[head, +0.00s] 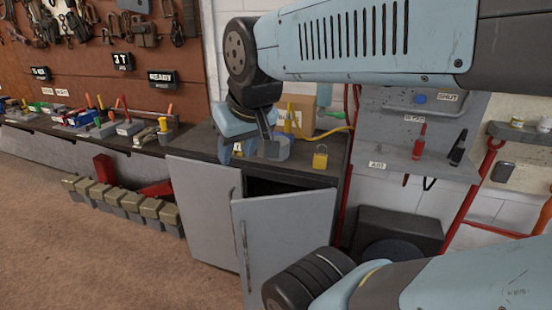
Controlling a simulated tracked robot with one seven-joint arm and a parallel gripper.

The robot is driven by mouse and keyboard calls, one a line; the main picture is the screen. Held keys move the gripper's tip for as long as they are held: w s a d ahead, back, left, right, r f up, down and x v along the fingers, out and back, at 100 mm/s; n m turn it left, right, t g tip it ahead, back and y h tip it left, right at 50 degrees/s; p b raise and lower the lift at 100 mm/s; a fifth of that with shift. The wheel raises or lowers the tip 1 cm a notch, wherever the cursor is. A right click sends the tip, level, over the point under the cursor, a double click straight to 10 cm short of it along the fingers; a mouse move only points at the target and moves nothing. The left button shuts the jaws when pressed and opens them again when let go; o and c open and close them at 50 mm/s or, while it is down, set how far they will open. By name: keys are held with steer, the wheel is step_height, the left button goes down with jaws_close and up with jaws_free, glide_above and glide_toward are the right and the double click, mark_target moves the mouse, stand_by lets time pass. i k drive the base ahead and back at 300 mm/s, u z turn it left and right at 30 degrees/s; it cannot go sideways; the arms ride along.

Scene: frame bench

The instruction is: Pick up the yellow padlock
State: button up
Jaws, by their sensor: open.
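The yellow padlock (320,160) stands on the dark bench top, near its front edge and toward the right end, with its shackle up. My gripper (250,146) hangs pointing down over the bench, to the left of the padlock and apart from it. Its jaws are open. Part of the jaws is hard to make out against the things behind them.
A grey-blue container (276,149) stands between my gripper and the padlock. A cardboard box (300,108) and yellow items are behind. A cabinet door (283,240) hangs open below the bench front. Tools in holders (125,127) line the bench at left.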

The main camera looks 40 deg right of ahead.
mark_target(320, 160)
steer(key=u, duration=0.6)
steer(key=k, duration=1.75)
steer(key=z, duration=1.75)
steer(key=i, duration=1.7)
steer(key=u, duration=0.1)
